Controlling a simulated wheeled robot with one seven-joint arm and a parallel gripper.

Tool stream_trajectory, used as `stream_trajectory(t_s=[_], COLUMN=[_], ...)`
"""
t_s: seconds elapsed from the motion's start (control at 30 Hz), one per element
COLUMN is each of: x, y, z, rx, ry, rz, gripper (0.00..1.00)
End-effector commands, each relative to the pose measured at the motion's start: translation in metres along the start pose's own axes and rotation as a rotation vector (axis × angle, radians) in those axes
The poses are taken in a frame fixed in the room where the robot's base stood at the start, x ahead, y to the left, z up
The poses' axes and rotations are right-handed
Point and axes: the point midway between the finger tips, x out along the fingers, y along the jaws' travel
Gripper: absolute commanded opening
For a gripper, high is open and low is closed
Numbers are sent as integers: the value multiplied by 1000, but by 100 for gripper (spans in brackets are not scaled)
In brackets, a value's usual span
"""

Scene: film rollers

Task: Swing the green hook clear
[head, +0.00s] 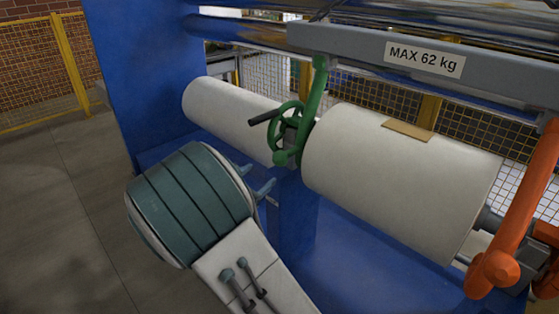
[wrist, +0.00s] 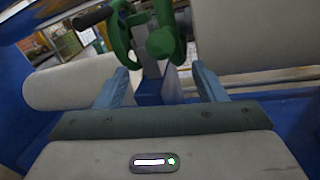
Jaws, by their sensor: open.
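The green hook (head: 314,105) hangs nearly upright between two white film rolls, with its top at the grey beam and its rounded lower end beside a green handwheel (head: 285,124) with a black handle. In the wrist view the green hook (wrist: 163,38) shows at the top centre, its upper part cut off. My gripper (head: 264,190) is below and a little left of the hook, apart from it. In the wrist view its two blue-grey fingers (wrist: 160,85) are spread wide with nothing gripped between them; the hook is ahead of and above them.
The left roll (head: 228,110) and right roll (head: 395,175) flank the hook closely. An orange hook (head: 515,215) stands at the right roll's far end. A grey beam labelled "MAX 62 kg" (head: 424,59) runs above. A blue frame wall (head: 140,70) stands left; open floor lies at far left.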

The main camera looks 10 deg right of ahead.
Motion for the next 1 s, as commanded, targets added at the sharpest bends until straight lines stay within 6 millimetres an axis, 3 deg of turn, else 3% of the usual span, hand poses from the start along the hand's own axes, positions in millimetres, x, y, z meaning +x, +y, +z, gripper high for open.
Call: stream_trajectory(t_s=[0.3, 0.5, 0.7, 0.97, 1.0], x=[69, 100, 114, 115, 115], y=[-1, -1, -1, -1, -1], z=[0, 0, 0, 0, 0], rx=[0, 1, 1, 1, 1], ry=[-1, 0, 1, 1, 1], rz=[-4, -4, -3, -3, -3], gripper=[64, 64, 64, 64, 58])
